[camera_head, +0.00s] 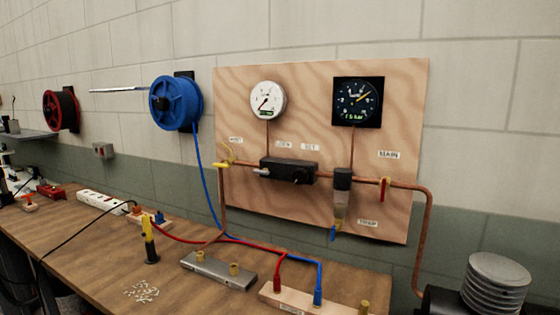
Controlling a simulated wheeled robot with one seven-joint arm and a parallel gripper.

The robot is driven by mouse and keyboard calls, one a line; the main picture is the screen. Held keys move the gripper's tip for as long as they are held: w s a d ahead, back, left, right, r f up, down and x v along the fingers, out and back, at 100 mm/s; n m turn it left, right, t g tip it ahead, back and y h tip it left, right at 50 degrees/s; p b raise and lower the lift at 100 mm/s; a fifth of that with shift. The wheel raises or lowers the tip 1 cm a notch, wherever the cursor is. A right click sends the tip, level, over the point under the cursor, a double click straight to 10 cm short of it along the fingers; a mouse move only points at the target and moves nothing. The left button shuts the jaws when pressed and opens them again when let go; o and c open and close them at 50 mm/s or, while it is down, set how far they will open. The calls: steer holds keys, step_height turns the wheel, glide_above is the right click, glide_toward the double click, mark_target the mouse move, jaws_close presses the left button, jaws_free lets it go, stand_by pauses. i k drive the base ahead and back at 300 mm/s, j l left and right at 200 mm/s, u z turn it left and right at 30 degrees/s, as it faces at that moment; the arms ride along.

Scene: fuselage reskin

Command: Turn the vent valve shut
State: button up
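A plywood panel (310,78) on the wall carries copper pipework. At its left edge, under a small white label (236,140) too small to read surely, a yellow valve handle (222,165) sits where the pipe bends down; it looks like the vent valve. The handle appears to lie roughly level, but its exact angle is hard to tell. A red handle (384,189) stands upright on the pipe at the right, under a label that seems to read MAIN (388,154). My gripper is not in view.
A white gauge (268,100) and a dark gauge (358,101) sit above a black regulator block (289,171). A blue reel (176,103) drops a blue hose (208,195) left of the valve. The wooden bench (75,231) below holds blocks, cables and a power strip (101,201).

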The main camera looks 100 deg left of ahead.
mark_target(225, 166)
steer(key=u, duration=2.95)
